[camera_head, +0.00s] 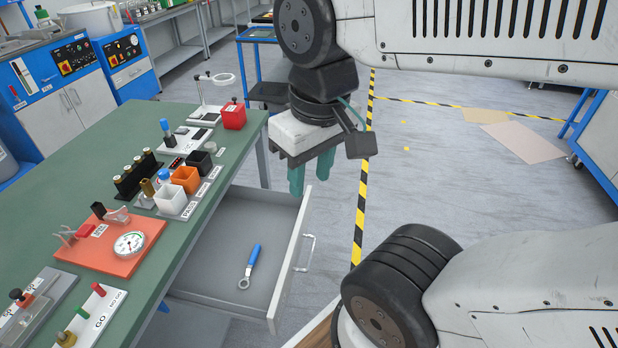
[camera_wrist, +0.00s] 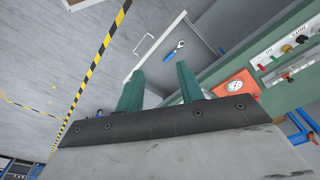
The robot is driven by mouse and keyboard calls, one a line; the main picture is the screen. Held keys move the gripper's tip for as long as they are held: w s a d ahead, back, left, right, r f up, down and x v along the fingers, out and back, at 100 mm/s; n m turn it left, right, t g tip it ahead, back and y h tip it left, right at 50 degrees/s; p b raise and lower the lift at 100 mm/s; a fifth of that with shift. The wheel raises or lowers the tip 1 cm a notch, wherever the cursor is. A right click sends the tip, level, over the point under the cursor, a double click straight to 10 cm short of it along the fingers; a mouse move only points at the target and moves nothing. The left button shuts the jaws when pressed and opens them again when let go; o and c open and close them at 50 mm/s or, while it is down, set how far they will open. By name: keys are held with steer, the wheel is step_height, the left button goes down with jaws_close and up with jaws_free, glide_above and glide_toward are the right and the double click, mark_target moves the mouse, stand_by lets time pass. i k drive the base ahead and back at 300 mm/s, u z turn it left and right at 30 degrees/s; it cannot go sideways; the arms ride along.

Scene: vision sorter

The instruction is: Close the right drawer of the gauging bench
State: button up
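The right drawer (camera_head: 222,262) of the gauging bench (camera_head: 75,190) stands pulled out, its grey inside showing. Its white front panel (camera_head: 290,262) carries a bar handle (camera_head: 305,253). A blue-handled wrench (camera_head: 250,266) lies in the drawer. My gripper (camera_head: 311,180) hangs above the far end of the drawer front, pointing down, apart from the handle. In the wrist view its two green fingers (camera_wrist: 158,82) are spread with nothing between them. The drawer, its handle (camera_wrist: 144,44) and the wrench (camera_wrist: 174,50) show beyond the fingertips.
The floor right of the drawer is clear, with yellow-black tape (camera_head: 361,200). A blue cart (camera_head: 262,60) stands behind.

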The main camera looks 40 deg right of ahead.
mark_target(210, 276)
steer(key=z, duration=0.7)
steer(key=k, duration=0.65)
steer(key=u, duration=1.1)
steer(key=i, duration=0.5)
steer(key=u, duration=0.05)
